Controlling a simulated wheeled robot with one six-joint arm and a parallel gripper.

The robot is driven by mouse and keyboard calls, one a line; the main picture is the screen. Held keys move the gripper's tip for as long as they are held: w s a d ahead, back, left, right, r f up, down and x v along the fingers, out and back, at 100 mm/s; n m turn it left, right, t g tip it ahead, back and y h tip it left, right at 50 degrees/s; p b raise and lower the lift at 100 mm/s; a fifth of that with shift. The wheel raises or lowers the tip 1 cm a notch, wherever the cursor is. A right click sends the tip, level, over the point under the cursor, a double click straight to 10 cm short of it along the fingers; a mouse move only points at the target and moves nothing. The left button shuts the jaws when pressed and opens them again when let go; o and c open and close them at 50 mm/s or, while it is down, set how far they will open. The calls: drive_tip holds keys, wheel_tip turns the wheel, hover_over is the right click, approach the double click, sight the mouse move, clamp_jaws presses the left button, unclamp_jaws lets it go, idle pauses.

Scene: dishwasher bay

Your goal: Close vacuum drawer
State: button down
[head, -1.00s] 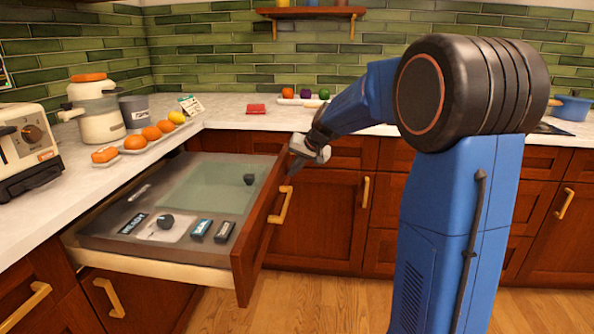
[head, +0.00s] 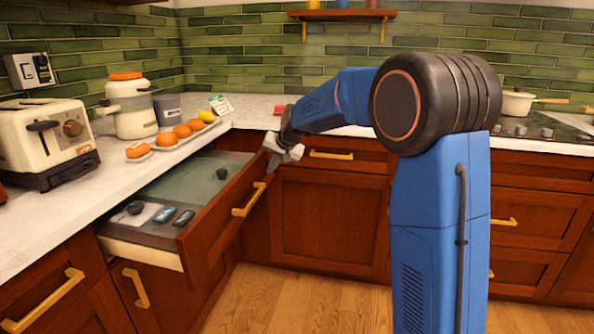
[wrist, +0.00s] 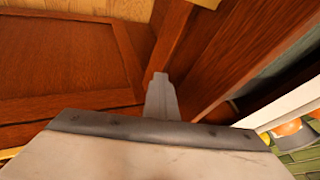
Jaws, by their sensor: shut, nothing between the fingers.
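The vacuum drawer (head: 205,235) is part open below the left counter. Its wooden front, with a brass handle (head: 250,199), faces right. Inside are a glassy panel (head: 190,180), a dark knob (head: 134,207) and small buttons. My gripper (head: 283,153) is shut and empty at the far end of the drawer front, on its outer side. In the wrist view the closed fingertips (wrist: 160,85) are beside the drawer's wooden front (wrist: 225,55). Whether they touch it I cannot tell.
The left counter holds a toaster (head: 50,140), a juicer (head: 130,108) and a tray of oranges (head: 172,144). Closed cabinets (head: 325,220) stand at the back. Wooden floor (head: 290,300) is clear in front of the drawer.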

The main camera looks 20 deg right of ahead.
sight(220, 162)
drive_tip(key=w+a, duration=0.3)
drive_tip(key=a, duration=0.3)
drive_tip(key=w+a, duration=0.4)
drive_tip(key=a, duration=0.2)
drive_tip(key=w+a, duration=0.3)
drive_tip(key=a, duration=0.2)
drive_tip(key=shift+w+a, duration=0.15)
drive_tip(key=shift+a, duration=0.25)
drive_tip(key=shift+d, duration=0.1)
